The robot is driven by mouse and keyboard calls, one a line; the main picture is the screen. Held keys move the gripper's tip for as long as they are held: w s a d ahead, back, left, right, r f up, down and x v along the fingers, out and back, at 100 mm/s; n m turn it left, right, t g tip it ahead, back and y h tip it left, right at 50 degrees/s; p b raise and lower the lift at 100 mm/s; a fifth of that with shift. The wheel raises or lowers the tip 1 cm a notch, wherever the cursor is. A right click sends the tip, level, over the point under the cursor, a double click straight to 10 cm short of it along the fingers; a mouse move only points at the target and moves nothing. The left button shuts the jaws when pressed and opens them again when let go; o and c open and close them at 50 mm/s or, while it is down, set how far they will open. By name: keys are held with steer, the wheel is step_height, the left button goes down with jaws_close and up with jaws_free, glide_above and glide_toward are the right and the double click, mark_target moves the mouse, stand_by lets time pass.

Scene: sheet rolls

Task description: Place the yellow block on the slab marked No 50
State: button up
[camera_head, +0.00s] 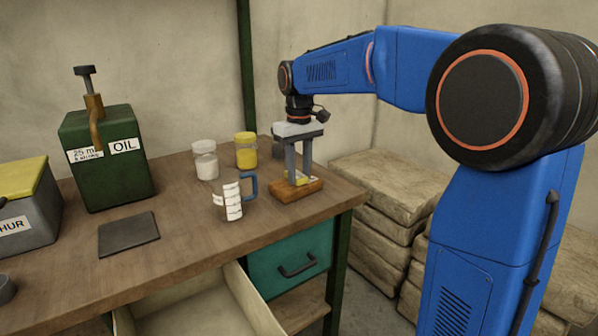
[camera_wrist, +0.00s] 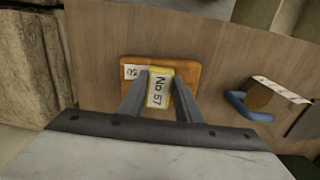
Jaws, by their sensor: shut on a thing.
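The yellow block (camera_wrist: 158,89) carries a white label reading No 57 in the wrist view. My gripper (camera_head: 297,180) is shut on it, one finger on each side. The slab (camera_head: 294,191) is a flat orange-brown wooden plate near the right end of the bench. In the wrist view the slab (camera_wrist: 128,84) shows a white label with 50 at its left; the rest of that label is not readable. The block is over the slab, within its outline. I cannot tell whether it touches the slab. The fingers partly hide the block in the head view.
Behind are a white jar (camera_head: 205,161) and a yellow jar (camera_head: 246,150). A green oil can (camera_head: 107,160) and a dark plate (camera_head: 129,234) are farther left. An open drawer (camera_head: 215,308) juts out below.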

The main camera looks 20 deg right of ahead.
mark_target(299, 176)
steer(key=o, duration=1)
steer(key=shift+f, duration=0.1)
step_height(299, 176, up, 12)
steer(key=shift+r, duration=0.15)
steer(key=s+d+f+m+t, duration=0.15)
steer(key=s+f, duration=0.25)
steer(key=s, duration=0.5)
steer(key=s+d+f+t, duration=0.1)
steer(key=s+d+f, duration=0.25)
steer(key=s, duration=0.55)
steer(key=s+f, duration=0.5)
steer(key=s+d+f+m+t, duration=0.1)
steer(key=s+f, duration=0.4)
steer(key=s+d+f+m+t, duration=0.1)
steer(key=s+f, duration=0.4)
steer(key=f, duration=0.1)
steer(key=shift+s, duration=0.25)
steer(key=shift+r, duration=0.1)
